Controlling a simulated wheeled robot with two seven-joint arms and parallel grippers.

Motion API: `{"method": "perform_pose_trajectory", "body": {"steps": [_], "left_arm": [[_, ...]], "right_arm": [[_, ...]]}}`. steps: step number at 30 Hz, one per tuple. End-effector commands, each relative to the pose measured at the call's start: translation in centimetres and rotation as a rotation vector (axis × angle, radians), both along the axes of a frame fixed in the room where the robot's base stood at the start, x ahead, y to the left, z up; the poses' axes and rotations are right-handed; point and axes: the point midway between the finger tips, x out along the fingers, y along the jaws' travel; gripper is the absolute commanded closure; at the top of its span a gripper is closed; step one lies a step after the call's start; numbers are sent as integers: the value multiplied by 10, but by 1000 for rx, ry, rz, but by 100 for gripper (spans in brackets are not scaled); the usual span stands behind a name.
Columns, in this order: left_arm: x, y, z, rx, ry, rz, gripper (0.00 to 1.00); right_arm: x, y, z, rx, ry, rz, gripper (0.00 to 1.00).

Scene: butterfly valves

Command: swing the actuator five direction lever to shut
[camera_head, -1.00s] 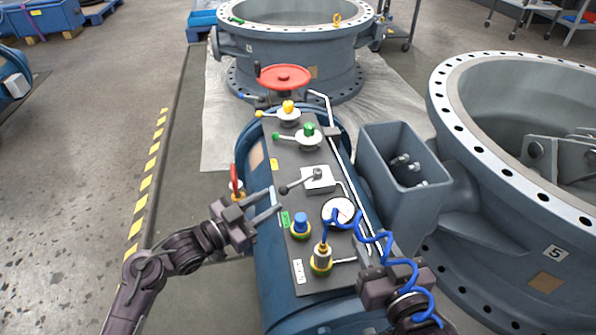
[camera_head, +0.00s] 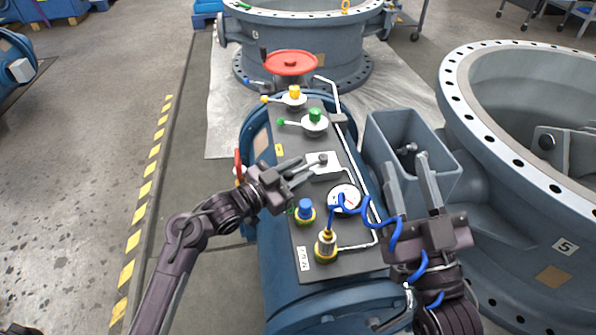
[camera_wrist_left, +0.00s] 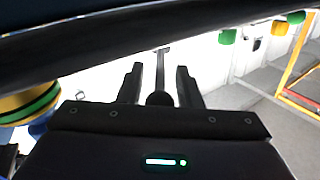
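The direction lever is a grey arm with a dark knob. It pivots on a white plate (camera_head: 322,165) in the middle of the dark control panel (camera_head: 312,220); the pivot end (camera_head: 323,159) shows in the head view. My left gripper (camera_head: 306,168) reaches over the panel from the left and hides the lever's knob end there. In the left wrist view its fingers (camera_wrist_left: 160,75) are apart, with the dark round knob (camera_wrist_left: 160,98) between them and a visible gap on both sides. My right gripper (camera_head: 411,175) is open and empty, right of the panel.
Yellow (camera_head: 294,93) and green (camera_head: 315,117) lever valves and a red handwheel (camera_head: 291,63) sit beyond the plate. A gauge (camera_head: 345,198), blue knob (camera_head: 306,208) and coiled blue hose (camera_head: 392,235) are nearer. A grey open box (camera_head: 378,140) stands right.

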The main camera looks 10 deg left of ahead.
Motion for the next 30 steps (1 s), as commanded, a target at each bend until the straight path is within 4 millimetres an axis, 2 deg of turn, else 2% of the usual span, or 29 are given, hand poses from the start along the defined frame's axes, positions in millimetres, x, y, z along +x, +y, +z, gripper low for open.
{"method": "perform_pose_trajectory", "body": {"steps": [8, 16, 30], "left_arm": [[1, -1, 0, 0, 0, 0, 68], [1, -1, 0, 0, 0, 0, 100], [4, 4, 0, 5, 0, -51, 100]], "right_arm": [[-1, 0, 2, 5, -10, 0, 64], [-1, 0, 2, 5, -10, 0, 64], [1, 0, 0, -3, 6, 0, 64]]}}
